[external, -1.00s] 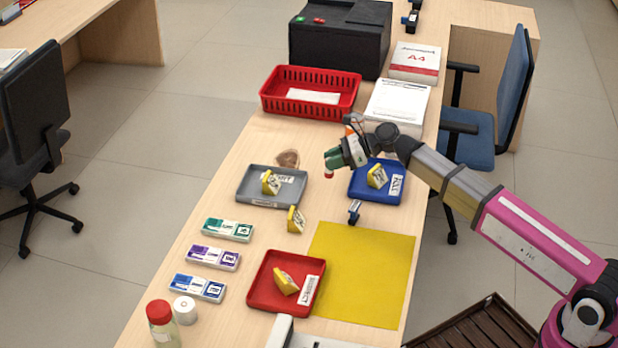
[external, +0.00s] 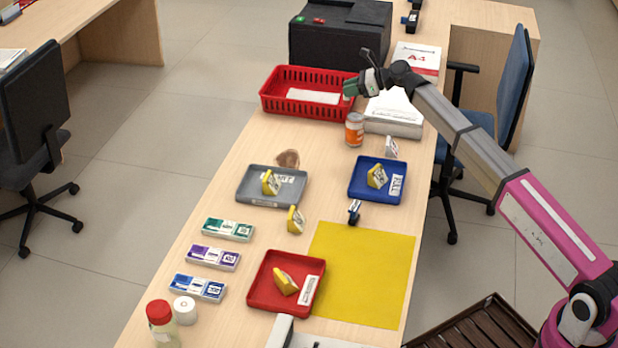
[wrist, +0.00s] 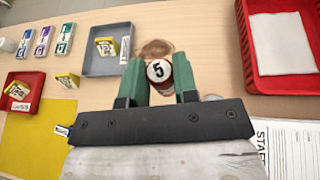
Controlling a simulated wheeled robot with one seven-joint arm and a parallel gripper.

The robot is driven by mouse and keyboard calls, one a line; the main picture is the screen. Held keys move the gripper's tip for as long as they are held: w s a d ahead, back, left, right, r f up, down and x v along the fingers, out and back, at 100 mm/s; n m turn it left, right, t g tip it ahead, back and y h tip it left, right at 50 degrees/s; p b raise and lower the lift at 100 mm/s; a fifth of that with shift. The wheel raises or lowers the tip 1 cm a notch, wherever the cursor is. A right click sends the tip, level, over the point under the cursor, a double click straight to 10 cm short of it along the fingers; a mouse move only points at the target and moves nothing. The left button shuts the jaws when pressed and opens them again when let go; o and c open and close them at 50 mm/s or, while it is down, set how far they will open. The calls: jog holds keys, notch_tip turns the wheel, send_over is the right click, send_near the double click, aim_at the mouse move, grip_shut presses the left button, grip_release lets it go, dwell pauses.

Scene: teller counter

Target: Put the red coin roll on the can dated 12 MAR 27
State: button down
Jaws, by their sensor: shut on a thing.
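My gripper (wrist: 158,62) has green fingers shut on the red coin roll (wrist: 159,72), whose pale end with a black 5 faces the wrist camera. In the external view my gripper (external: 352,90) is raised over the right end of the red basket, and the roll is hard to make out there. An orange-and-white can (external: 354,131) stands upright on the counter, in front of the basket and below my gripper, apart from it. Its date is too small to read. A white tent card (external: 391,148) stands to its right; its writing is not legible.
The red basket (external: 271,103) holds white paper. A paper stack (external: 395,123) lies right of the can. Grey (external: 245,196), blue (external: 362,193) and red (external: 262,294) trays hold yellow blocks. A yellow mat (external: 365,270) lies clear. A brown item (external: 288,158) lies left of the can.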

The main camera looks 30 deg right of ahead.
jog(key=shift+w+d+f, duration=0.8)
jog(key=shift+d+f, duration=0.35)
jog(key=shift+f, duration=0.35)
jog(key=shift+w+d+f, duration=0.75)
jog(key=shift+d+f, duration=0.4)
jog(key=shift+f, duration=0.4)
jog(key=shift+w+d+f, duration=0.8)
jog(key=shift+d+f, duration=0.35)
jog(key=shift+f, duration=0.35)
jog(key=c, duration=0.9)
grip_release()
jog(key=shift+f, duration=0.1)
jog(key=v, duration=1.2)
jog(key=shift+w, duration=0.1)
